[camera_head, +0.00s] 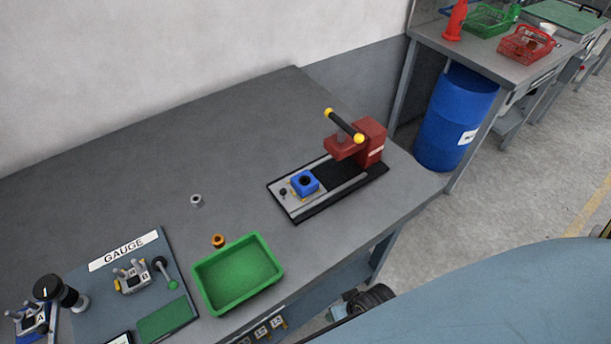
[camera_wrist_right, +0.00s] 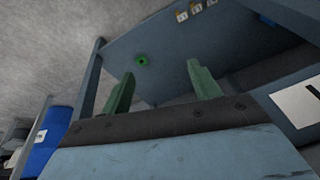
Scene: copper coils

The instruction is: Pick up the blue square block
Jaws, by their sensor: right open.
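The blue square block (camera_head: 305,182) with a dark round hole sits on the grey sliding bed of the red press (camera_head: 368,143), at the bed's left part, clear of the press head. My right gripper (camera_wrist_right: 160,78) shows in the right wrist view with its two green fingers apart and nothing between them. It faces the underside of a bench and the floor, away from the block. The block is not in the wrist view. Neither gripper shows in the head view.
A green tray (camera_head: 238,273) stands at the table's front edge beside a small copper coil (camera_head: 218,241). A grey nut-like part (camera_head: 197,201) lies behind it. The gauge board (camera_head: 125,290) is at left. A blue barrel (camera_head: 455,118) stands beyond the table. The table's back is clear.

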